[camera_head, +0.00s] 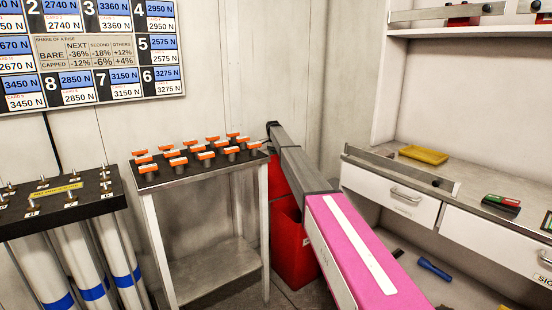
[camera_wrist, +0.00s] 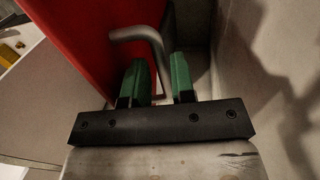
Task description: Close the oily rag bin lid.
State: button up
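The oily rag bin is a red box (camera_head: 295,245) standing on the floor between the small table and the white drawers. Its red lid (camera_head: 277,180) stands raised at the back, partly hidden by my arm. In the wrist view the lid is a large red panel (camera_wrist: 95,45) at upper left. A bent grey bar (camera_wrist: 150,38), which looks like a handle, runs beside the panel and down between my green fingers. My gripper (camera_wrist: 160,75) is open, with a gap between the fingers. Whether a finger touches the bar is unclear.
A small metal table (camera_head: 200,172) with several orange-topped pieces stands left of the bin. White drawers (camera_head: 390,192) under a counter stand to the right. A blue tool (camera_head: 434,268) lies low at right. A wall is close behind the bin.

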jog(key=shift+f, duration=0.1)
grip_shut()
jog(key=shift+s+d, duration=0.1)
